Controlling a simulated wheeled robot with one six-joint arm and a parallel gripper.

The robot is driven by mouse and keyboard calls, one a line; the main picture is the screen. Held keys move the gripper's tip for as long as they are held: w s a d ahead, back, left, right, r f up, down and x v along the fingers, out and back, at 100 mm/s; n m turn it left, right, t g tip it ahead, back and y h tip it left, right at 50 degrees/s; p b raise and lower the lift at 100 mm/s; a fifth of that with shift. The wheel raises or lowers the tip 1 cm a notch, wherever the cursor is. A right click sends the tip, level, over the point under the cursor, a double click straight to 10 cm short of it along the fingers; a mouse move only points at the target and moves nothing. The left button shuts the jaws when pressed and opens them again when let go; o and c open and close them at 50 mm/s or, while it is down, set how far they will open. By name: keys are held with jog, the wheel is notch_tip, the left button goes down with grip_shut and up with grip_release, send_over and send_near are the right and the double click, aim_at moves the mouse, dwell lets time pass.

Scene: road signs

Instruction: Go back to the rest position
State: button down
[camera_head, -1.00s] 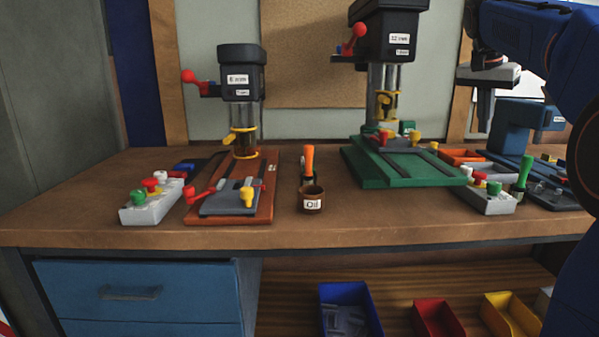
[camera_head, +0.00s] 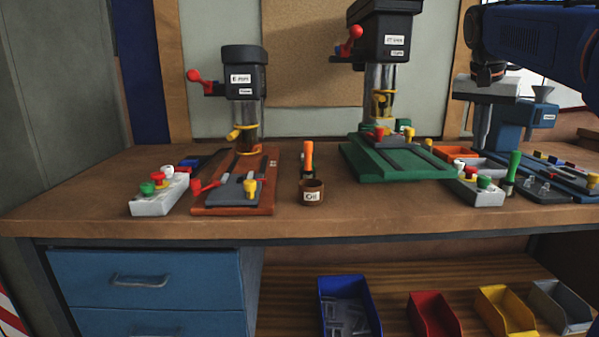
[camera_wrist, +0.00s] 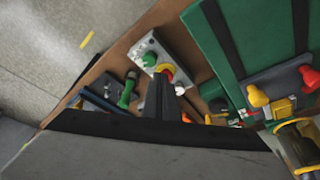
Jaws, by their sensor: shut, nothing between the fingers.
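My gripper (camera_head: 481,138) hangs from my blue arm at the upper right, above the right side of the workbench (camera_head: 95,205). Its fingers are together and hold nothing. In the wrist view the dark closed fingers (camera_wrist: 162,84) point toward a grey button box (camera_wrist: 146,47) and overlap its edge in the picture. Whether they touch it cannot be told there. In the head view that button box (camera_head: 487,196) stands on the bench below and in front of my gripper.
A green-based drill press (camera_head: 398,160) stands left of my gripper, and a red-based one (camera_head: 230,203) farther left. An oil pot (camera_head: 312,191) sits between them. A blue machine (camera_head: 515,125) is close on the right. Open floor (camera_wrist: 45,45) shows beyond the bench edge.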

jog(key=s+a+f+n+y, duration=0.1)
jog(key=s+a+f+n, duration=0.2)
jog(key=s+f, duration=0.7)
jog(key=s+a+f+n+t, duration=0.1)
jog(key=s+a+f+n, duration=0.2)
jog(key=s+a+f, duration=0.3)
jog(key=s+a+f+n+t+y, duration=0.1)
jog(key=s+a+f+n, duration=0.2)
jog(key=s+f, duration=1.1)
jog(key=shift+s+a+f+y, duration=0.15)
jog(key=shift+a+f+y, duration=0.15)
jog(key=shift+a+f, duration=0.8)
jog(key=c, duration=2.5)
grip_release()
jog(key=shift+a+r, duration=0.15)
jog(key=shift+r, duration=0.05)
